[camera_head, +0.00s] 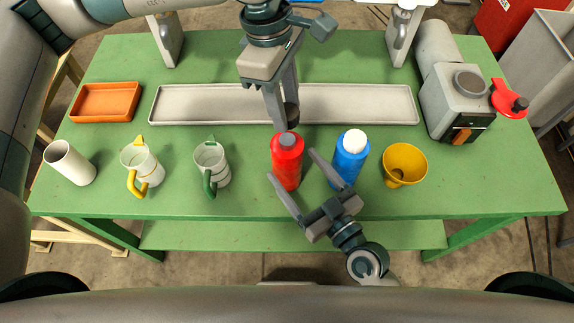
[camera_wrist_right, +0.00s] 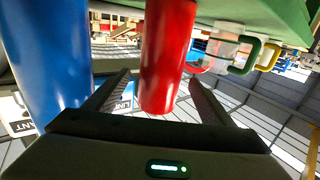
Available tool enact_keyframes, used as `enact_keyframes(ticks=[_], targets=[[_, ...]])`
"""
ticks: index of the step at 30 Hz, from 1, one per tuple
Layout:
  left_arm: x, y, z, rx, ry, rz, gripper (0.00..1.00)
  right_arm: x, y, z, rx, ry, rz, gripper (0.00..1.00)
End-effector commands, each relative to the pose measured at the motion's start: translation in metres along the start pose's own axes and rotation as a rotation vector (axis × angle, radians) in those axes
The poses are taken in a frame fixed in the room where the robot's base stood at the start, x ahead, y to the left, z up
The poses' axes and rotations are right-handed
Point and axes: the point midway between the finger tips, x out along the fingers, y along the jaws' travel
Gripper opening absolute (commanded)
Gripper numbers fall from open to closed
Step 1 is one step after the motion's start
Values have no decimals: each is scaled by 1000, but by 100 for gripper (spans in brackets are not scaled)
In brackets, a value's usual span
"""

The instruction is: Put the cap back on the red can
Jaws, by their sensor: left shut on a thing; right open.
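The red can (camera_head: 287,168) stands upright near the front of the green table, with a grey round top. My left gripper (camera_head: 284,118) is above and just behind it, shut on a small dark cap (camera_head: 292,113). The cap is apart from the can, and the fingers partly hide it. My right gripper (camera_head: 291,165) is open in front of the red can, its fingers pointing at the can from either side. In the right wrist view the red can (camera_wrist_right: 168,55) shows between the two open fingers; I cannot tell whether either touches it.
A blue can (camera_head: 349,160) with a white cap stands close right of the right gripper. A long grey tray (camera_head: 210,104) lies behind. The table's front edge is bare.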

Motion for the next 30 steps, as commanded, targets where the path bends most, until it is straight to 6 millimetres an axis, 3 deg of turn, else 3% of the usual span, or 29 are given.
enact_keyframes(ticks=[3,10,23,24,30], targets=[[0,0,0,0,0,0,14,19,0,-1,3,2,1,76],[0,0,0,0,0,0,14,43,0,0,1,0,1,76],[0,0,0,0,0,0,14,50,0,0,0,-1,0,76],[0,0,0,0,0,0,14,50,0,0,0,-1,0,74],[0,0,0,0,0,0,14,50,0,0,0,-1,0,26]])
